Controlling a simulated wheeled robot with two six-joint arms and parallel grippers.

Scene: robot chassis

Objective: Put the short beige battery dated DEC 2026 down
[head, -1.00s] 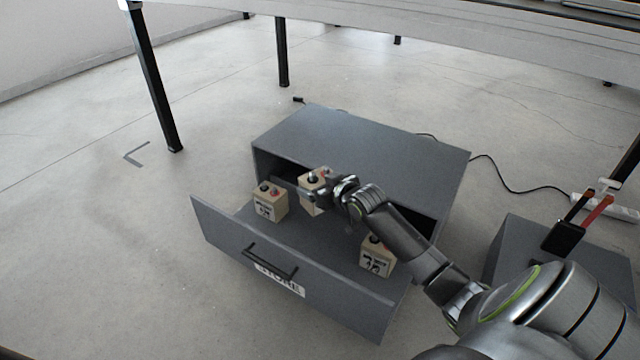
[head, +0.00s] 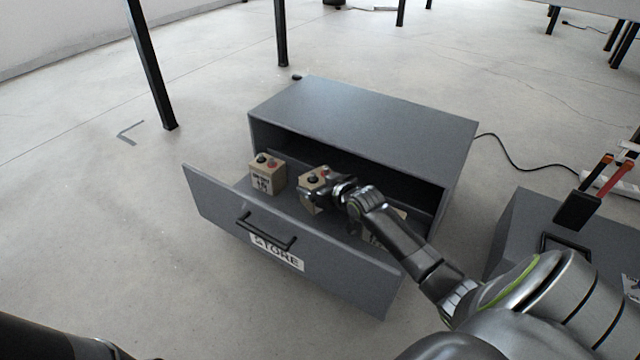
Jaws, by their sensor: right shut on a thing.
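My right gripper (head: 328,190) is shut on a beige battery (head: 307,189) with dark and red terminals on top. It holds the battery over or in the open drawer (head: 228,210); I cannot tell whether the battery touches the drawer floor. The gripper covers part of it, and its date is not readable. A second beige battery (head: 266,180) stands in the drawer just left of it, its label facing front. A third beige battery (head: 374,238) is mostly hidden behind my right arm. My left gripper is not in view.
The drawer front has a black handle (head: 264,232) and a STORE label (head: 277,252). The grey cabinet (head: 365,115) stands behind it. A grey box (head: 520,225) with a dark clamp-like device (head: 577,208) is at right.

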